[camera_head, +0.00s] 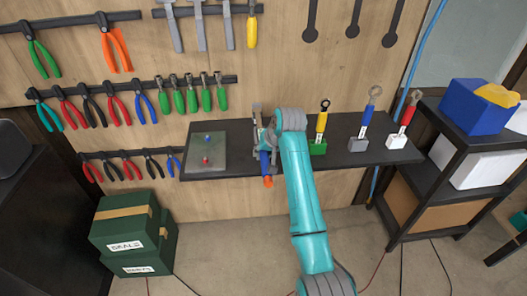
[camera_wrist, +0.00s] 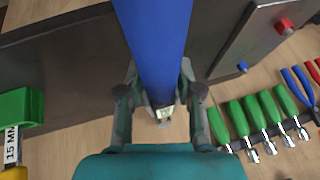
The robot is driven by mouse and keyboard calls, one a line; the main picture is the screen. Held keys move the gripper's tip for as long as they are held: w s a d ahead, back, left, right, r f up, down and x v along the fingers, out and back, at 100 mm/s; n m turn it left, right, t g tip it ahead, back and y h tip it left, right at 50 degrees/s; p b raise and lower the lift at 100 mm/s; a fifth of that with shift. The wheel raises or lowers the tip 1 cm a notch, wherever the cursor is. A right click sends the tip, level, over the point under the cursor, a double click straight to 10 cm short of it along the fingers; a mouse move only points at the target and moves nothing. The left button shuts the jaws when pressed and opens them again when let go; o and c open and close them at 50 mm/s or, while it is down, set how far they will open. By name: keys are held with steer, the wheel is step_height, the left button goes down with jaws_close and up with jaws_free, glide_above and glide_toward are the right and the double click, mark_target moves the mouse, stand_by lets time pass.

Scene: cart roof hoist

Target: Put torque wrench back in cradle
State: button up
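The torque wrench's blue handle (camera_head: 264,163) has an orange end and points toward the front edge of the dark shelf in the head view. In the wrist view, the blue handle (camera_wrist: 153,35) runs from the top edge down between my fingers. My gripper (camera_wrist: 160,90) has a finger on each side of the handle and appears closed on it. In the head view, my gripper (camera_head: 266,142) is over the shelf, partly covered by my wrist. A grey upright part (camera_head: 257,112) shows behind it; I cannot tell whether it belongs to the wrench or the cradle.
On the dark shelf (camera_head: 230,134), a grey panel (camera_head: 205,153) with red and blue knobs lies left. Green (camera_head: 318,147), grey (camera_head: 358,144) and white (camera_head: 396,141) holders carry tools to the right. Pliers and green screwdrivers (camera_head: 192,97) hang on the wall. Green boxes (camera_head: 125,222) stand below.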

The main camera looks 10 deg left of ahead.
steer(key=shift+o, duration=1.2)
steer(key=shift+f, duration=0.1)
